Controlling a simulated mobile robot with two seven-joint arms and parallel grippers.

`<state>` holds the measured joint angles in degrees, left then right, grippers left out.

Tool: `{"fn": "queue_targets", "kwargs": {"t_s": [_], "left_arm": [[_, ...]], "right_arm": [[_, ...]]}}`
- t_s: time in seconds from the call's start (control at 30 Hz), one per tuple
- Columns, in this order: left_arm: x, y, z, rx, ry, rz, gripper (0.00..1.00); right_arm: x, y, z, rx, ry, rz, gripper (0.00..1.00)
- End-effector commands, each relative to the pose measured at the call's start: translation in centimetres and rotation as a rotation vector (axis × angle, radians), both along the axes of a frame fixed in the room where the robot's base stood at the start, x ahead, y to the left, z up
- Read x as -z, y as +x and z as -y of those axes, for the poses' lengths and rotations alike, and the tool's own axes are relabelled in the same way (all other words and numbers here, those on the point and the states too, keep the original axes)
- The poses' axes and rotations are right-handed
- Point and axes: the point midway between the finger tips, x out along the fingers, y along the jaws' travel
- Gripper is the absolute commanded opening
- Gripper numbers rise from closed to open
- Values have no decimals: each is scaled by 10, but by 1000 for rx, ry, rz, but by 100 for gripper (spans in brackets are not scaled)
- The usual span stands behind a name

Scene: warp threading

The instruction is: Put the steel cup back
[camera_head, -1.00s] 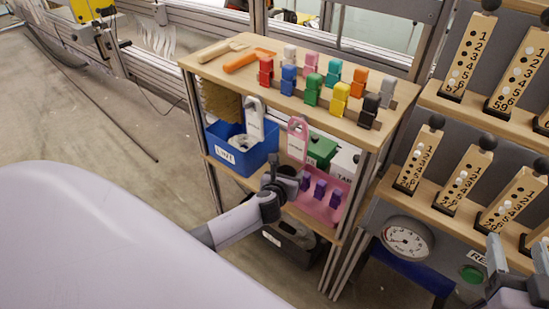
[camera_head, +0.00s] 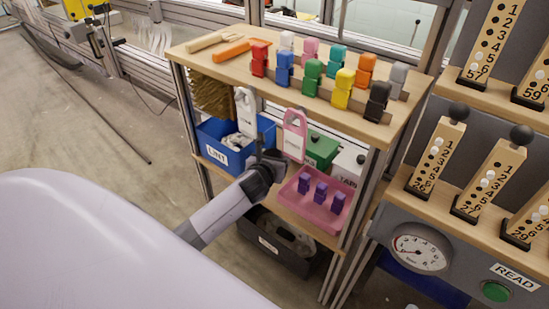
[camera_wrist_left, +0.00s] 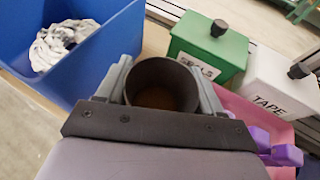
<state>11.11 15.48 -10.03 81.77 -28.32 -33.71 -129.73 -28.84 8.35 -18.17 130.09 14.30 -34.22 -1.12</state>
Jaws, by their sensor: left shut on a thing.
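The steel cup (camera_wrist_left: 162,84) shows in the left wrist view as a dark round open-topped vessel with a brownish inside. My left gripper (camera_wrist_left: 160,90) is shut on it, with one grey finger on each side. In the head view my left gripper (camera_head: 270,160) is at the front of the lower shelf, between the blue bin and the pink tray. The cup is hard to make out there, largely hidden by the gripper. My right gripper is not in view.
The lower shelf bears a blue bin (camera_head: 213,150) with pale cloth, a green box (camera_head: 322,148), a white box labelled TAPE (camera_wrist_left: 276,88) and a pink tray (camera_head: 299,203) with purple pieces. Coloured clips stand on the wooden top (camera_head: 225,68). A black bin (camera_head: 268,245) is below.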

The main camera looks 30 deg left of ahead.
Motion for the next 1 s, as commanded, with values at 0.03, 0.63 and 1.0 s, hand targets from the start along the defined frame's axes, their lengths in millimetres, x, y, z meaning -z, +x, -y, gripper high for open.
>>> {"fn": "queue_targets", "kwargs": {"t_s": [0.03,0.63,1.0], "left_arm": [[14,0,0,-1,-2,1,30],[50,0,0,0,-1,1,30],[50,0,0,0,-1,0,30]], "right_arm": [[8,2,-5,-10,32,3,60],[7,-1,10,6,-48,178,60],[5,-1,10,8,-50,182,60]]}}
